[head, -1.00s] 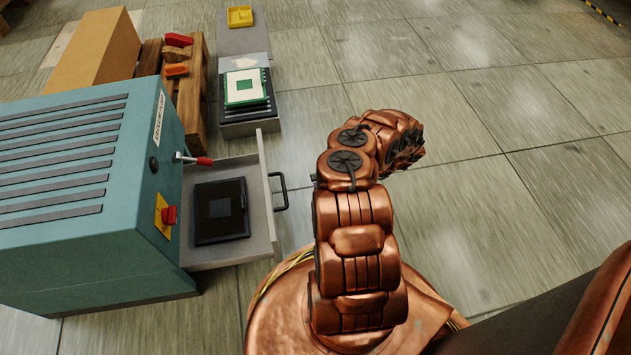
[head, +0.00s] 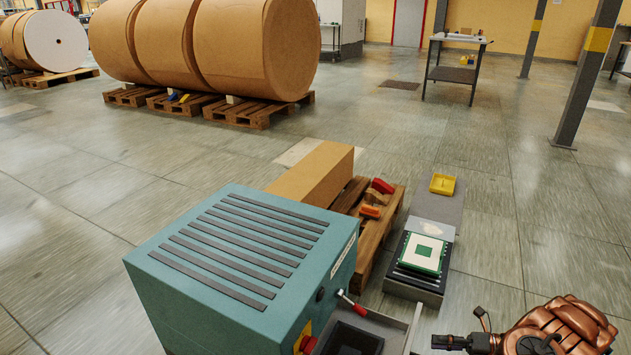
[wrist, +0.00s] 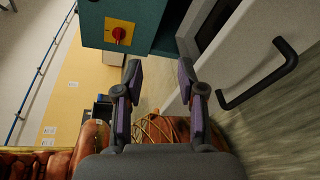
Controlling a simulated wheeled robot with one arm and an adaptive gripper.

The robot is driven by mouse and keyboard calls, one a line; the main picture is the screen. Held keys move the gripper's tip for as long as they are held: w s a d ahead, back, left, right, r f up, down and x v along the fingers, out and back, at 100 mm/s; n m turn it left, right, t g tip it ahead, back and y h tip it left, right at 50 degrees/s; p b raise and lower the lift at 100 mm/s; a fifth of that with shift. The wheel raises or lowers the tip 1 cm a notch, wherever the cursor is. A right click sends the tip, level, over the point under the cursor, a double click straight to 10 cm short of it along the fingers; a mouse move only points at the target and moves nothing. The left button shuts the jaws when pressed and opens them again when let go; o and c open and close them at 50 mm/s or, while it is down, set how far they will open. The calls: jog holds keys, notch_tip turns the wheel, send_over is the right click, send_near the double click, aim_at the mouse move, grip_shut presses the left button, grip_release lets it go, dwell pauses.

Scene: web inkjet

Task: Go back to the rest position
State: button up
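My gripper (wrist: 160,100) is open in the wrist view, its two purple-padded fingers apart with nothing between them. In the head view, part of my copper arm and the dark gripper end (head: 455,343) show at the bottom right, beside the pulled-out drawer (head: 412,328). The drawer belongs to the teal cabinet (head: 230,265). Its dark tray (head: 352,340) is cut off by the frame's bottom edge. In the wrist view, the drawer's black handle (wrist: 265,78) lies to the right of the fingers, apart from them.
The cabinet has a red knob (wrist: 119,34) and a red-tipped lever (head: 352,303). A low bench (head: 446,215) carries a green-and-white board (head: 423,252) and a yellow tray (head: 442,184). A pallet (head: 376,243) stands between.

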jog(key=a+r+n+g+h+p, duration=0.1)
jog(key=a+r+n+g+p, duration=0.5)
jog(key=r, duration=0.9)
jog(key=a+r+n+g+h+p, duration=0.1)
jog(key=a+r+n+p, duration=0.4)
jog(key=a+r+n, duration=0.8)
jog(key=s+a+r+n+g+h+p, duration=0.25)
jog(key=s+r+p, duration=0.2)
jog(key=r, duration=0.55)
jog(key=s+a+r+n+g+h+p, duration=0.1)
jog(key=s+a+r+n+h+p, duration=0.2)
jog(key=s+r, duration=0.45)
jog(key=s+d+r+n+t+h+p, duration=0.3)
jog(key=s+r+n+h+p, duration=0.4)
jog(key=s+r+n+p, duration=0.4)
jog(key=s+d+r+p, duration=0.1)
jog(key=s+r+p, duration=0.4)
jog(key=s+r, duration=0.2)
notch_tip(320, 180, up, 2)
jog(key=shift+a+n+h, duration=0.2)
jog(key=shift+n+h, duration=0.05)
jog(key=shift+n, duration=0.1)
